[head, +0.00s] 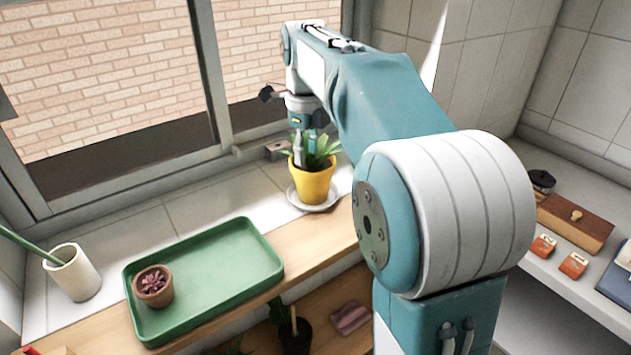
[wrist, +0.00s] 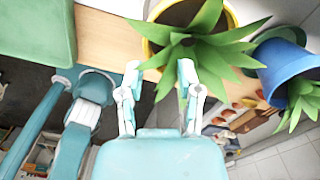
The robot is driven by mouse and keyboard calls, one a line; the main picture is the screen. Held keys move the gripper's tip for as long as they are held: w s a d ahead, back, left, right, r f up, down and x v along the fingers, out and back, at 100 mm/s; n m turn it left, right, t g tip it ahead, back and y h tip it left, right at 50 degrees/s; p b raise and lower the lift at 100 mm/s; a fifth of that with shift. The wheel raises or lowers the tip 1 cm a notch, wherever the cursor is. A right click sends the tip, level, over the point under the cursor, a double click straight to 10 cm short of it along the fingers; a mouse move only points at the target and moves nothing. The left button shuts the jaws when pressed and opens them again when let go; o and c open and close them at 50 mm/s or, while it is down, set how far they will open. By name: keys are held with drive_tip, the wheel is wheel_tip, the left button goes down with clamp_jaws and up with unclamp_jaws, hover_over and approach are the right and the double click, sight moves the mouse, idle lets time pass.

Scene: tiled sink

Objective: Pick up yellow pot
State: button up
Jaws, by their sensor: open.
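The yellow pot (head: 313,185) holds a spiky green plant and stands upright on a white saucer (head: 296,199) by the window. In the wrist view, part of its yellow rim (wrist: 149,50) shows under the leaves at the top. My gripper (head: 304,150) points down at the plant, just above the pot's rim in the head view. In the wrist view, my gripper (wrist: 159,70) has its two fingers apart with nothing held between them. The fingertips are close to the leaves and the near side of the pot. I cannot tell whether they touch.
A green tray (head: 233,245) with a small terracotta succulent pot (head: 153,287) lies left of the yellow pot. A white cup (head: 72,273) stands further left. A blue pot (wrist: 282,72) is beside the yellow pot in the wrist view. The window frame is close behind.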

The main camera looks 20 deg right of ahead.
sight(302, 176)
drive_tip(key=f, duration=0.1)
drive_tip(key=a+f, duration=0.1)
drive_tip(key=f, duration=0.1)
drive_tip(key=shift+f, duration=0.2)
drive_tip(key=shift+a, duration=0.5)
drive_tip(key=shift+d, duration=0.2)
drive_tip(key=c, duration=0.6)
drive_tip(key=shift+d, duration=0.2)
clamp_jaws()
drive_tip(key=shift+d, duration=0.2)
drive_tip(key=shift+a, duration=0.15)
